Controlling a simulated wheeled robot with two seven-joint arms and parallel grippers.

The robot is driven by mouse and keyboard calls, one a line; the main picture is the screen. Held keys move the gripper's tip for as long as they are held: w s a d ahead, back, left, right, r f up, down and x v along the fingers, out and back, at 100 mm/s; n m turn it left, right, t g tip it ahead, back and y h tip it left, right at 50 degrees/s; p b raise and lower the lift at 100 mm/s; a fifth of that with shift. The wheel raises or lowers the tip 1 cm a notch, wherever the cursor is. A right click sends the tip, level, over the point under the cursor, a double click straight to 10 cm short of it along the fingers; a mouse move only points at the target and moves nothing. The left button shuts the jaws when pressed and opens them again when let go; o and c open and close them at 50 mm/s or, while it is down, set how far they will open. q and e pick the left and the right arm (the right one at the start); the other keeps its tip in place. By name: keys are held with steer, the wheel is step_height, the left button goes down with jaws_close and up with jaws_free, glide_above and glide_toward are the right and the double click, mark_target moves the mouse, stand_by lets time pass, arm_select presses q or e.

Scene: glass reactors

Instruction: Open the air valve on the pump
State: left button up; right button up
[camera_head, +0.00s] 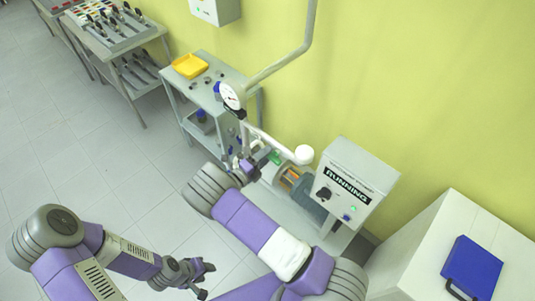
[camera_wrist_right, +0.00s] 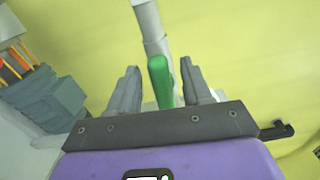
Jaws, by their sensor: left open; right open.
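The air valve's green handle (camera_wrist_right: 160,80) stands between the two open fingers of my right gripper (camera_wrist_right: 159,66) in the right wrist view, with a visible gap to each finger. It lies in front of a pale vertical pipe (camera_wrist_right: 150,25). In the head view the green handle (camera_head: 274,157) is a small patch beside my right gripper (camera_head: 259,157), by the pump (camera_head: 290,180). My right arm hides part of the pump area. My left gripper (camera_head: 204,275) is open and empty, low over the floor.
A control box (camera_head: 345,190) labelled RUNNING stands right of the pump. A pressure gauge (camera_head: 232,95) sits on the pipe above. A grey cart (camera_head: 215,72) with a yellow tray (camera_head: 189,66) stands behind. A white cabinet (camera_head: 425,250) is at right.

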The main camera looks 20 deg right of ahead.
steer(key=v, duration=0.6)
steer(key=shift+b, duration=0.45)
steer(key=s+d+f+m+g+y+b, duration=0.1)
steer(key=s+f+m+g+y+b, duration=0.2)
steer(key=s+f+m+g+y, duration=0.55)
steer(key=s+d+f+m+g+y+b, duration=0.15)
steer(key=s+f+m, duration=0.45)
steer(key=s+f, duration=0.65)
steer(key=s+a+f+m+t+y+b, duration=0.1)
steer(key=a+f+m+t+y+b, duration=0.1)
steer(key=m, duration=1.2)
steer(key=s+a+f+m+t+y+b, duration=0.1)
steer(key=a+f+m+y+b, duration=0.4)
steer(key=m, duration=0.9)
steer(key=a+y+b, duration=0.1)
steer(key=a+y, duration=0.2)
steer(key=shift+a+t+y, duration=0.35)
steer(key=shift+t+y, duration=0.05)
